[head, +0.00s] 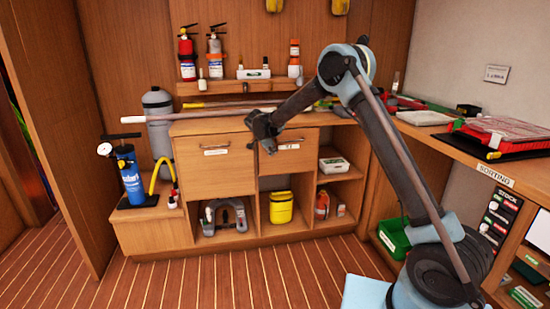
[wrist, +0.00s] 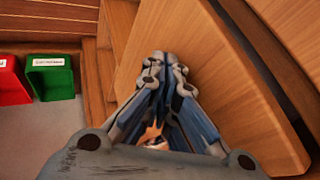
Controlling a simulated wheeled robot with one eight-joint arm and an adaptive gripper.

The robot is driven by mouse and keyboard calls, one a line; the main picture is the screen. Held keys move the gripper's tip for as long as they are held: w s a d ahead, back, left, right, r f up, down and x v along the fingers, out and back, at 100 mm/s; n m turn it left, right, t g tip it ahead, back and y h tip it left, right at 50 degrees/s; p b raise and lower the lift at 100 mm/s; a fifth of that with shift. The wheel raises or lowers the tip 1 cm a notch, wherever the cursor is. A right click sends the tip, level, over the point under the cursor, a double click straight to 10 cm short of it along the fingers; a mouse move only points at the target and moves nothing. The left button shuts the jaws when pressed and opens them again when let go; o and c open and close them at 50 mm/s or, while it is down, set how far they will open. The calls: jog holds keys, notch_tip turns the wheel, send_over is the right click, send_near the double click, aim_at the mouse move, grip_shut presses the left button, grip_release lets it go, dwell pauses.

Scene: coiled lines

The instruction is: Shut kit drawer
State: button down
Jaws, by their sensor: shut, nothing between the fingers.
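Two wooden drawer fronts sit side by side under the counter: a left drawer (head: 214,160) and a right drawer (head: 300,158). Each has a bar handle and a white label too small to read, so I cannot tell which is the kit drawer. The left front looks slightly forward of the cabinet. My gripper (head: 268,146) is shut and empty, in front of the drawers near the edge between them, partly covering the right front. In the wrist view my gripper (wrist: 167,60) has its fingers together over a wooden panel (wrist: 225,85); contact is unclear.
Open cubbies below hold a yellow container (head: 281,207) and a grey clamp-like item (head: 225,216). A pale rod (head: 195,115) lies along the counter. A blue pump (head: 130,178) stands left. A green bin (head: 393,238) is at the right. The floor in front is clear.

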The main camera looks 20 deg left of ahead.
jog(key=shift+w+a+r, duration=0.1)
jog(key=shift+w+a, duration=0.3)
jog(key=shift+w, duration=0.25)
jog(key=s+d+r, duration=0.1)
jog(key=s+r, duration=0.7)
jog(key=s, duration=0.1)
jog(key=shift+s+d, duration=0.25)
